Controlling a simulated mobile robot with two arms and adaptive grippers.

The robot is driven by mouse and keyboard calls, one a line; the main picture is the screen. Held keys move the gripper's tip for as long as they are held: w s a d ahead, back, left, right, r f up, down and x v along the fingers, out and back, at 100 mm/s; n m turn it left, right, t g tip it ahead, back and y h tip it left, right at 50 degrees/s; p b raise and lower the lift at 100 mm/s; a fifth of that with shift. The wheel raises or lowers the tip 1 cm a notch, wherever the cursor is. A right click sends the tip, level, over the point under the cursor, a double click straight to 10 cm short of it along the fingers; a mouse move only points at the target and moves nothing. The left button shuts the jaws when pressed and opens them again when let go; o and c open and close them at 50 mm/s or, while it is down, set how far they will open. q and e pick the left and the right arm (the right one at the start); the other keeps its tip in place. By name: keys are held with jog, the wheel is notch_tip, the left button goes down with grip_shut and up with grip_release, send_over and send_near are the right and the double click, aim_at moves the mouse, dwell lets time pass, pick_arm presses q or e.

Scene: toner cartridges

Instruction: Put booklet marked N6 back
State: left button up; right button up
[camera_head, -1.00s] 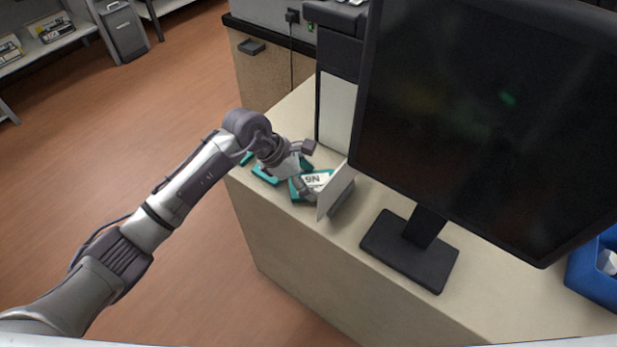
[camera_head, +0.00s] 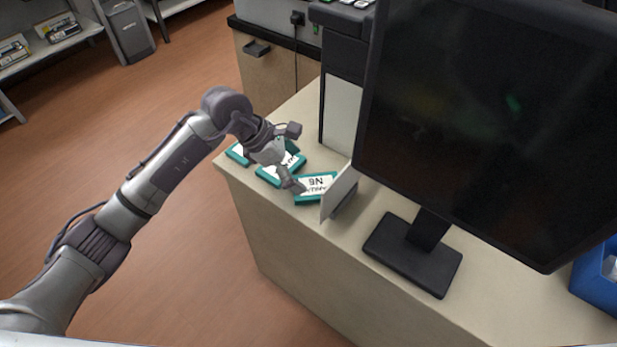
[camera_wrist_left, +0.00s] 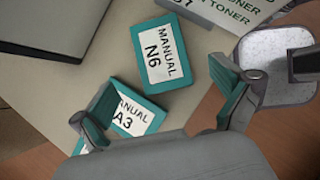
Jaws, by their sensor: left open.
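The booklet marked N6 (camera_head: 318,186), white with a teal edge, lies flat on the counter beside a small upright sign (camera_head: 340,194). It shows in full in the left wrist view (camera_wrist_left: 158,53), beyond my fingertips and apart from them. My left gripper (camera_head: 290,170) is open and empty above the row of booklets. In the left wrist view its two fingers (camera_wrist_left: 168,100) are spread wide. A booklet marked A3 (camera_wrist_left: 128,114) lies nearer, partly hidden by my gripper. My right gripper is not in view.
Another teal booklet (camera_head: 237,152) lies at the counter's left edge. A large black monitor (camera_head: 480,120) on a stand (camera_head: 412,254) is right of the sign. A blue bin (camera_head: 597,275) is at the far right. Open floor lies left of the counter (camera_head: 300,255).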

pick_arm(q)
jog(key=v, duration=0.6)
jog(key=shift+d, duration=0.1)
dwell(0.3)
